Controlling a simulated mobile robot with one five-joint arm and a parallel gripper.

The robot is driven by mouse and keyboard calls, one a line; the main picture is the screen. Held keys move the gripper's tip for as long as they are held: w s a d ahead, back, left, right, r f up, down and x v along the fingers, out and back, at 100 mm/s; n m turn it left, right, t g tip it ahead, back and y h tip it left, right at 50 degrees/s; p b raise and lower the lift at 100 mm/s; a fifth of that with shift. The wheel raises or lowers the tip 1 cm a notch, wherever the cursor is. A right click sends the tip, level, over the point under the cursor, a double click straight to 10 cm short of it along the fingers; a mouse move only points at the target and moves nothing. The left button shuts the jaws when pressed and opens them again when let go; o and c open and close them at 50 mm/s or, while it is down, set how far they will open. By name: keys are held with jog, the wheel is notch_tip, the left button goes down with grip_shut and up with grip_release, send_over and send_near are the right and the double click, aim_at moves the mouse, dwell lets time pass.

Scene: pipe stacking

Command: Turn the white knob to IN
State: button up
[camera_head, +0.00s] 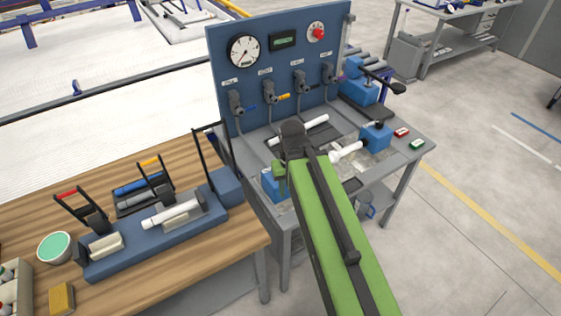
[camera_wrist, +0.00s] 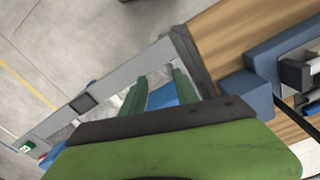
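A round white dial with a red knob (camera_head: 317,32) sits at the top right of the blue panel (camera_head: 222,75). No plain white knob stands out, and the lettering is too small to read. My gripper's green fingers (camera_wrist: 160,92) are apart in the wrist view, with nothing visibly gripped. In the head view, my gripper is low over the left front of the grey bench (camera_head: 409,153), well below and left of the dial. A blue block (camera_head: 272,187) is below it there, partly hidden by my arm.
Several valves with levers (camera_head: 300,80) line the panel under a gauge (camera_head: 243,51) and a small display (camera_head: 284,40). White pipes (camera_head: 303,130) and a blue vise (camera_head: 376,136) are on the bench. A wooden table (camera_head: 180,262) with a blue fixture stands at left.

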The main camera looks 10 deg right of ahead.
jog(key=shift+o, duration=1.2)
jog(key=shift+w+a+r, duration=0.1)
jog(key=shift+w+r, duration=0.05)
jog(key=shift+w, duration=0.05)
jog(key=shift+o, duration=1.4)
jog(key=w+r+n+p, duration=0.6)
jog(key=r+n+p, duration=0.1)
jog(key=shift+a, duration=0.35)
jog(key=w+r+n+p, duration=0.7)
jog(key=w+n, duration=0.1)
jog(key=n, duration=0.4)
jog(key=f+b, duration=0.8)
jog(key=f, duration=0.1)
jog(key=f+b, duration=0.9)
jog(key=shift+s+d, duration=0.2)
jog(key=shift+r, duration=0.1)
